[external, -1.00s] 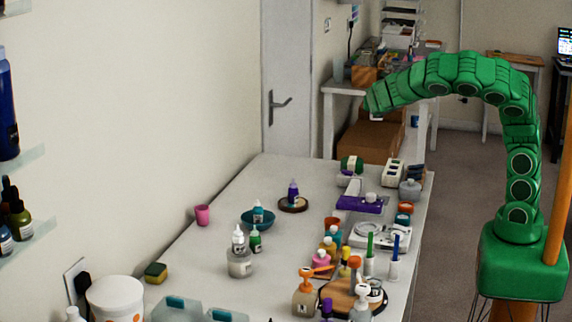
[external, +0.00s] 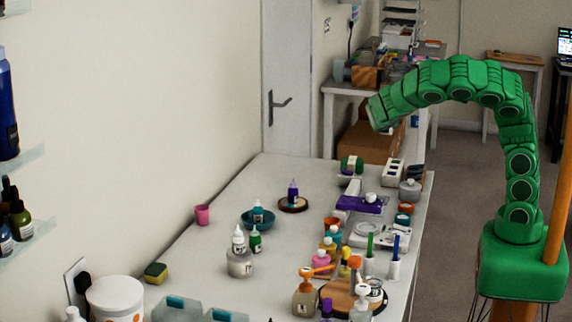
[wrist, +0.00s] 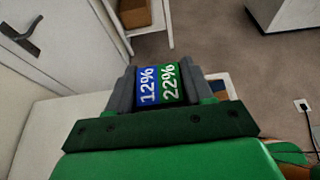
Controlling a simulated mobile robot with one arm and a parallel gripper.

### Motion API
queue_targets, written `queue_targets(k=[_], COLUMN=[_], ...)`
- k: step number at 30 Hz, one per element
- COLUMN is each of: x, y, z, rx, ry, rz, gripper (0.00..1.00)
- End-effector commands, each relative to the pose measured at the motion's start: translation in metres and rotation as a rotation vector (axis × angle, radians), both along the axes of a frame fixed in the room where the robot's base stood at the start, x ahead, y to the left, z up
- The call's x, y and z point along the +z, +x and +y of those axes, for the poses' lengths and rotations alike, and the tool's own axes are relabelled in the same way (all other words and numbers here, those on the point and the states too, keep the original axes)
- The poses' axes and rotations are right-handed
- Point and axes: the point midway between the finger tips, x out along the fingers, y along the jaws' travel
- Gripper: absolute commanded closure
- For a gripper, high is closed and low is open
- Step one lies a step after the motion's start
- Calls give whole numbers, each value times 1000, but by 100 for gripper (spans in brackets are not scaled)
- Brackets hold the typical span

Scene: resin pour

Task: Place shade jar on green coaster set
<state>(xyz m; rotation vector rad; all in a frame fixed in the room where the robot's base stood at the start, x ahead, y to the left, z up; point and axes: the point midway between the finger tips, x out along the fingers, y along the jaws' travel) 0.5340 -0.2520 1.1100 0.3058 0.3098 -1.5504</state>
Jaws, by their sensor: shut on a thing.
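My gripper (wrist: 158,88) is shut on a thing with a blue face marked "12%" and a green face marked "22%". This held thing (wrist: 147,86) fills the space between the dark grey fingers, and I take it to be the shade jar; its full shape is hidden. In the external view my gripper (external: 378,118) is raised beyond the far end of the white table, and the held thing cannot be made out there.
The white table (external: 205,262) holds bottles, cups and tools, crowded along its right side. The left-middle tabletop is fairly clear. A door (external: 288,80) and wall border the left.

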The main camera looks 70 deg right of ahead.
Motion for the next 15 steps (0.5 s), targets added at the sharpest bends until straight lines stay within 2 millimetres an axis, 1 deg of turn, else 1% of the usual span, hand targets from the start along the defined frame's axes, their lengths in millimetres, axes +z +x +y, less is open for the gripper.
queue_targets(k=[5,15], x=[-8,-29], y=[10,52], z=[-5,-25], rx=[-2,0], ry=[0,2], rz=[-1,-2], gripper=[82,82])
